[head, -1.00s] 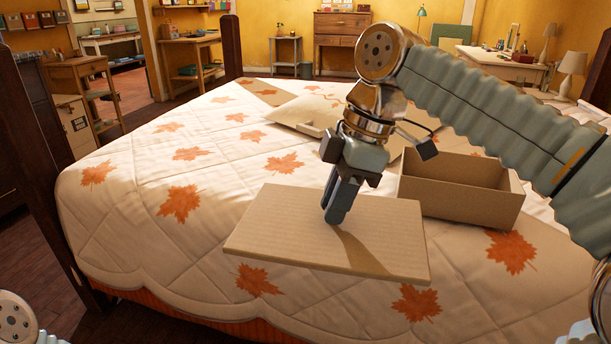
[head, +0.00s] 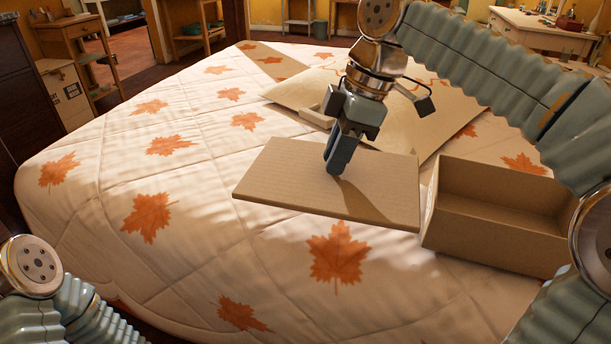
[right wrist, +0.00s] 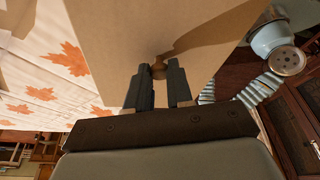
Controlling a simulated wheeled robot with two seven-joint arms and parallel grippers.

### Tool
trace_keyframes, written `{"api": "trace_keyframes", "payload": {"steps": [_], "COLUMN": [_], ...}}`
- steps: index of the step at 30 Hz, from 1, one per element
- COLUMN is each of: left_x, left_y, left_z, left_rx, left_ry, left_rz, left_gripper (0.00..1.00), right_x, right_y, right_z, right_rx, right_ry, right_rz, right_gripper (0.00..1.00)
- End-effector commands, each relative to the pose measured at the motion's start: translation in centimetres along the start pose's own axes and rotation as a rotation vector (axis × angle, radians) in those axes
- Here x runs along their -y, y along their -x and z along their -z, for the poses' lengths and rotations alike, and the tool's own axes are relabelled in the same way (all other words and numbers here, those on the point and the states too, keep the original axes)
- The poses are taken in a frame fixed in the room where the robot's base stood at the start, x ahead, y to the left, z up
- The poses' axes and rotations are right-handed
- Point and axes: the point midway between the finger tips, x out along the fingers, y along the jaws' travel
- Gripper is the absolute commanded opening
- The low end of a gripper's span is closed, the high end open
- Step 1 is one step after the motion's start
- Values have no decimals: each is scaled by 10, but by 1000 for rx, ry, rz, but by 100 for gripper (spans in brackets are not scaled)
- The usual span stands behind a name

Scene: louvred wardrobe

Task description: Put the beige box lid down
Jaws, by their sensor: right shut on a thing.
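The beige box lid (head: 285,178) is a flat cardboard panel, roughly level, over the near part of the bed in the head view. My right gripper (head: 335,168) points down at its middle, shut on the lid's small brown knob. The right wrist view shows the knob (right wrist: 158,70) between the fingertips, with the lid's face (right wrist: 125,35) beyond. I cannot tell whether the lid touches the quilt. The open beige box (head: 490,222) sits on the bed just right of the lid. My left gripper is out of view; only part of that arm shows at lower left.
The bed (head: 95,215) has a white quilt with orange maple leaves. The quilt left of and in front of the lid is clear. A wooden side table (head: 75,42) and a carton (head: 66,92) stand beyond the bed's left side.

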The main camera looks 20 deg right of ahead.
Motion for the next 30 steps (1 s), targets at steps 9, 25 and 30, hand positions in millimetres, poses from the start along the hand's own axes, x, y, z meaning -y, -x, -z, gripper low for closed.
{"api": "trace_keyframes", "payload": {"steps": [9,25,30], "left_x": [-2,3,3], "left_y": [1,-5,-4], "left_z": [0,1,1], "left_rx": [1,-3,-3], "left_ry": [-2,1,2], "left_rz": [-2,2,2], "left_gripper": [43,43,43], "right_x": [-71,-96,-96], "right_y": [-60,-120,-123], "right_z": [16,8,8], "right_rx": [2,2,1], "right_ry": [-1,-2,-1], "right_rz": [4,2,-1], "right_gripper": [0,0,0]}}
